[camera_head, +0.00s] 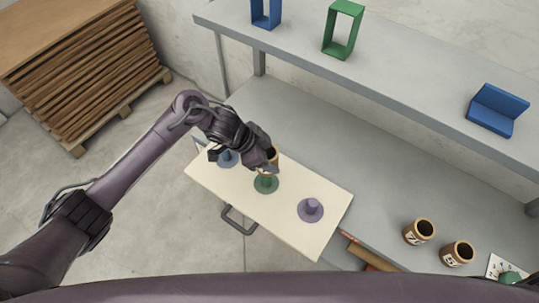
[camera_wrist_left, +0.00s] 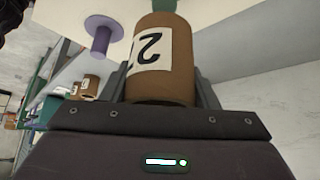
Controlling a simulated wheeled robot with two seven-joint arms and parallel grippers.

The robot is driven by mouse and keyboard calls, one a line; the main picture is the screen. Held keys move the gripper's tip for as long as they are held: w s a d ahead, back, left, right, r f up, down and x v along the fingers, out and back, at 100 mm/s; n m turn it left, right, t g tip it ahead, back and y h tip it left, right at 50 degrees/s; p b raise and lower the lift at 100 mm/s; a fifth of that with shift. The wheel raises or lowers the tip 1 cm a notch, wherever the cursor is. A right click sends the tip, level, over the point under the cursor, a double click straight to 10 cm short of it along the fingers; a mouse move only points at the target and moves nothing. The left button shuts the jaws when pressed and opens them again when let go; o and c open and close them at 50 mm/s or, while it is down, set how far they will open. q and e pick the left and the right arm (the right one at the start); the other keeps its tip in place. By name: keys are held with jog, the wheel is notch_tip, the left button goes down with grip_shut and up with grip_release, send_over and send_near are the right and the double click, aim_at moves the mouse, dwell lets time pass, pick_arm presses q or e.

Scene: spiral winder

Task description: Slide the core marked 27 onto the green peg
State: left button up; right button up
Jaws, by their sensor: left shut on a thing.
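My left gripper (camera_head: 268,160) is shut on a brown core (camera_wrist_left: 162,85) with a white label. A "2" shows upside down on it in the left wrist view; the rest of the label is turned out of sight. In the head view only a part of the core (camera_head: 271,153) shows between the fingers. The green peg (camera_head: 266,184) stands on the cream board, just below the core in the picture. In the left wrist view the green peg (camera_wrist_left: 165,6) shows past the core's far end. I cannot tell whether they touch. My right gripper is out of view.
The cream board (camera_head: 285,218) also bears a blue peg (camera_head: 227,159) and a purple peg (camera_head: 311,209). Two more labelled cores (camera_head: 419,231) (camera_head: 458,254) stand on the grey bench at right. A raised shelf (camera_head: 400,75) with blue and green frames runs behind.

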pick_arm(q)
jog(key=shift+d+f+b, duration=0.15)
jog(key=shift+f+b, duration=0.4)
jog(key=shift+f, duration=0.25)
jog(key=shift+f+b, duration=0.3)
jog(key=shift+b, duration=0.05)
jog(key=shift+f+b, duration=0.95)
jog(key=shift+f, duration=0.35)
jog(key=shift+f+b, duration=0.35)
jog(key=shift+f, duration=0.25)
jog(key=shift+f+b, duration=0.4)
jog(key=shift+f, duration=0.2)
jog(key=shift+f+b, duration=0.65)
jog(key=shift+f, duration=0.5)
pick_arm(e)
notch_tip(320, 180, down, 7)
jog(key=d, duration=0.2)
pick_arm(q)
jog(key=o, duration=1.1)
